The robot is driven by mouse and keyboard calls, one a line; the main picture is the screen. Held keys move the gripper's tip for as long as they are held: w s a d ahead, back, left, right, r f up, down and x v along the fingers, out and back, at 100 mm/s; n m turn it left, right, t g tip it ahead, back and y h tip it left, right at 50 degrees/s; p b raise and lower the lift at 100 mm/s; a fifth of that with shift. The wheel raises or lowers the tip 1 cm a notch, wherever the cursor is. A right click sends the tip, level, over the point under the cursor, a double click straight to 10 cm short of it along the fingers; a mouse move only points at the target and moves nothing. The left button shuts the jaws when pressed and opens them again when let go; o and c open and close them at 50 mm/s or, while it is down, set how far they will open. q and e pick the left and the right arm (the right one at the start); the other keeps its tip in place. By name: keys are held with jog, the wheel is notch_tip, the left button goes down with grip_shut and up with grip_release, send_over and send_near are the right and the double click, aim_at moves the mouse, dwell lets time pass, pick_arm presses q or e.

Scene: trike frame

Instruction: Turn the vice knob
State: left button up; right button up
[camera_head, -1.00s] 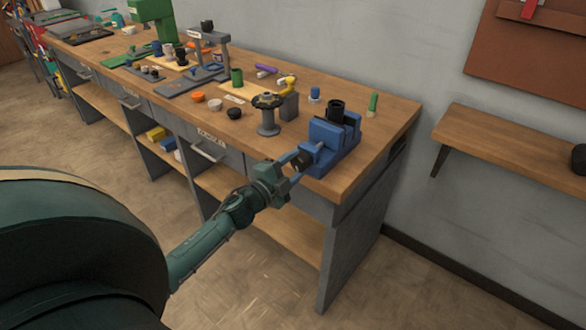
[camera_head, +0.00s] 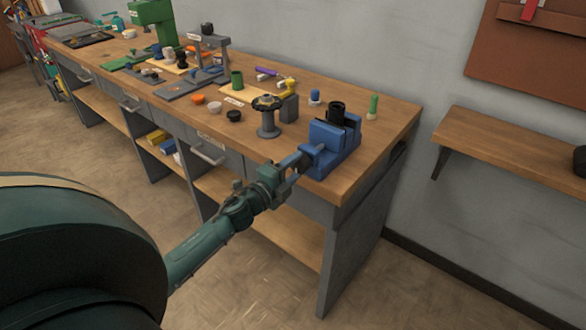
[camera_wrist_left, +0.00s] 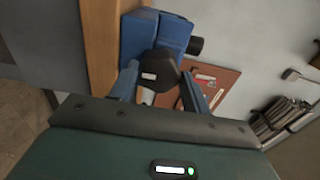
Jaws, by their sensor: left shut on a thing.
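The blue vice (camera_head: 332,148) stands on the near right corner of the wooden workbench, with a black cylinder on its top. My left gripper (camera_head: 298,164) reaches the vice's front side from the lower left. In the left wrist view, the vice (camera_wrist_left: 152,32) is at the top and its dark knob (camera_wrist_left: 159,70) faces the camera with a small white mark on it. My left gripper (camera_wrist_left: 158,85) has one finger on each side of the knob and is shut on it. In the head view the knob is mostly hidden by the gripper. My right gripper is not in view.
The workbench (camera_head: 385,116) has a spool-like stand (camera_head: 267,118), a green cylinder (camera_head: 373,106) and several small parts beside and behind the vice. A wall shelf (camera_head: 500,150) is at the right. The floor in front of the bench is clear.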

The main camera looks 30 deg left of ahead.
pick_arm(q)
jog(key=o, duration=1)
jog(key=shift+s, duration=0.15)
jog(key=s+a+b, duration=0.1)
jog(key=s, duration=1.2)
jog(key=shift+b, duration=0.3)
jog(key=shift+w, duration=0.1)
